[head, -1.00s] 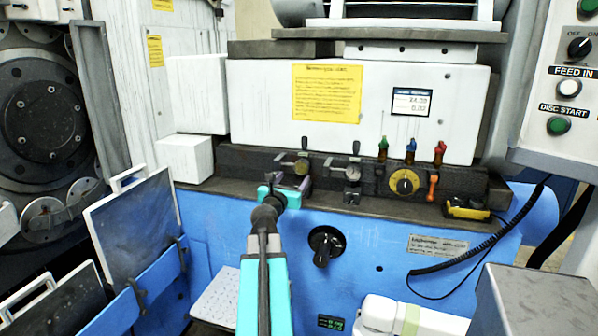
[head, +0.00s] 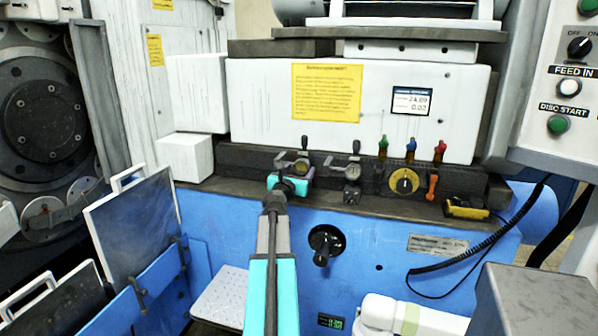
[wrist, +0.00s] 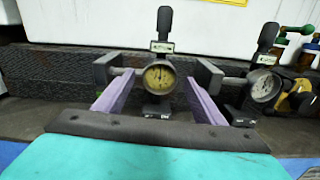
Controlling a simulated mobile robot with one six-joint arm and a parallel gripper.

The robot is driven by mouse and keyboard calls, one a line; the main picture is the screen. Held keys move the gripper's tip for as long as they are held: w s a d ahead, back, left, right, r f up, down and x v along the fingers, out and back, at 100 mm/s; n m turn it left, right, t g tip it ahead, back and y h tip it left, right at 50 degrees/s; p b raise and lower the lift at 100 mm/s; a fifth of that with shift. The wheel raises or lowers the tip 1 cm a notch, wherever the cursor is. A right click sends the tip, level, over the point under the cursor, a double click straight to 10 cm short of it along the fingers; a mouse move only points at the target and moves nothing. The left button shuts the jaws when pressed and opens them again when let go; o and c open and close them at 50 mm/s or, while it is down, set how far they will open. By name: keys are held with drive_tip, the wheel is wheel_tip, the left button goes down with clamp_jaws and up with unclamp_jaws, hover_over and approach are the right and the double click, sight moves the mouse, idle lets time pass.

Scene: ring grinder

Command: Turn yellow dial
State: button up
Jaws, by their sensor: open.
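The yellow dial (head: 404,181) is a round yellow knob with a dark centre, on the dark ledge of the blue machine. It also shows at the right edge of the wrist view (wrist: 297,101), partly cut off by a gauge. My gripper (head: 292,172) is well left of the dial, in front of the left gauge. In the wrist view my gripper (wrist: 158,82) is open, with its purple fingers apart and the left gauge (wrist: 160,77) appearing between them. Whether the fingers touch the gauge cannot be told.
A second gauge (head: 352,173) stands between my gripper and the dial. Green, blue (head: 410,150) and red levers rise behind the dial, and an orange lever (head: 432,187) is to its right. A black knob (head: 324,244) is on the blue front below.

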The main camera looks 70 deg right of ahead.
drive_tip(key=shift+d, duration=0.1)
drive_tip(key=c, duration=1.1)
drive_tip(key=shift+m+b, duration=0.3)
drive_tip(key=shift+m, duration=0.2)
drive_tip(key=shift+f+m+b, duration=0.1)
drive_tip(key=shift+m+b, duration=0.7)
drive_tip(key=shift+m, duration=0.4)
drive_tip(key=m+b, duration=0.2)
drive_tip(key=m, duration=0.1)
drive_tip(key=shift+m, duration=0.4)
drive_tip(key=m+b, duration=0.4)
drive_tip(key=m, duration=0.1)
drive_tip(key=shift+f, duration=0.1)
drive_tip(key=shift+m+b, duration=1.35)
drive_tip(key=shift+m, duration=0.35)
drive_tip(key=shift+r, duration=0.2)
